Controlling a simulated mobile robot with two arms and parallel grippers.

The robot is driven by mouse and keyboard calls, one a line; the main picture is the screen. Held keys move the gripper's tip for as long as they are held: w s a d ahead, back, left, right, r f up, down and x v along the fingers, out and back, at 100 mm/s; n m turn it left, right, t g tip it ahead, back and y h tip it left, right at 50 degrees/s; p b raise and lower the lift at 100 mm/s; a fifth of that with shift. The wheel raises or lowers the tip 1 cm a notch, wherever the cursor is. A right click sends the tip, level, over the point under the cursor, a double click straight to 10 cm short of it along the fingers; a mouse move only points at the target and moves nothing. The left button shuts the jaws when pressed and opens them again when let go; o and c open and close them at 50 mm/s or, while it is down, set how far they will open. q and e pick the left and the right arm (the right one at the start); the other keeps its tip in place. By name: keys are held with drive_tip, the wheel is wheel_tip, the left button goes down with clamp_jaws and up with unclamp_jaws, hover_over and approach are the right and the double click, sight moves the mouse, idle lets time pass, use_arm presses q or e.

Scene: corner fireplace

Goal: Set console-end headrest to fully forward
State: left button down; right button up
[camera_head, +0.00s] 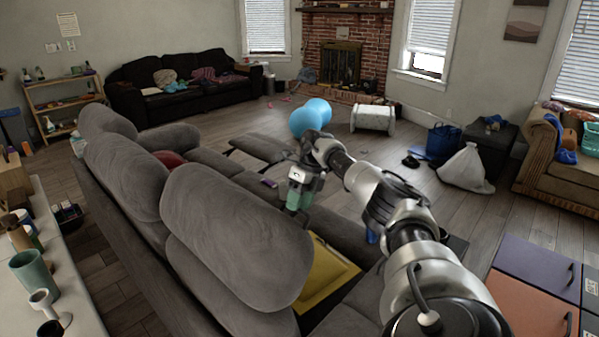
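A grey sofa with bulky headrests runs from the lower middle toward the upper left. The nearest headrest (237,235) is large and rounded, above the sofa's back. A second headrest (122,178) and a smaller far one (103,121) follow along the back. I cannot tell for certain which is the console-end one, nor its exact tilt. My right gripper (297,203) points down over the seat side, right of the nearest headrest and apart from it in the picture. Its tip area looks green; whether the fingers are open is unclear. My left gripper is not in view.
A yellow panel (327,278) lies by the sofa seat under my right arm. A white counter (75,318) with cups is at the lower left. Drawers (537,300) stand at lower right. Open floor (395,182) lies beyond the sofa, with a white bag (466,168).

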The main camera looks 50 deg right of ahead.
drive_tip(key=shift+d+r, duration=0.3)
drive_tip(key=shift+r, duration=0.15)
drive_tip(key=v, duration=0.9)
drive_tip(key=shift+r, duration=0.4)
